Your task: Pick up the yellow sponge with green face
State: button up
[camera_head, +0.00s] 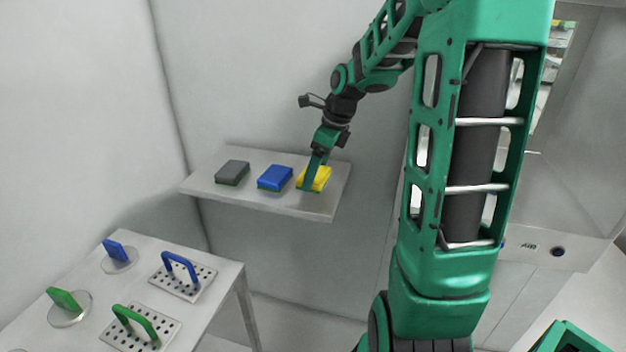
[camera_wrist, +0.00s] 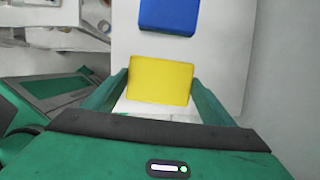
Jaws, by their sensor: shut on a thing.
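The yellow sponge (camera_head: 320,176) is at the right end of a wall shelf, and a green edge shows low on it in the head view. In the wrist view the yellow sponge (camera_wrist: 160,82) lies between the two green fingers, with its yellow face toward the camera. My gripper (camera_head: 313,178) reaches down from above and is shut on the sponge; in the wrist view my gripper (camera_wrist: 160,92) has one finger at each side of it. Whether the sponge touches the shelf or is slightly raised I cannot tell. Its underside is hidden.
The shelf (camera_head: 240,196) also holds a blue sponge (camera_head: 275,177), close left of the yellow one, and a grey sponge (camera_head: 232,172) farther left. A wall stands behind. A lower table (camera_head: 215,305) at left carries blue- and green-handled plates and discs.

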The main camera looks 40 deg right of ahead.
jog(key=s+a+r, duration=0.7)
jog(key=a+r, duration=0.1)
jog(key=a, duration=0.1)
jog(key=shift+s, duration=0.2)
jog(key=shift+o, duration=0.5)
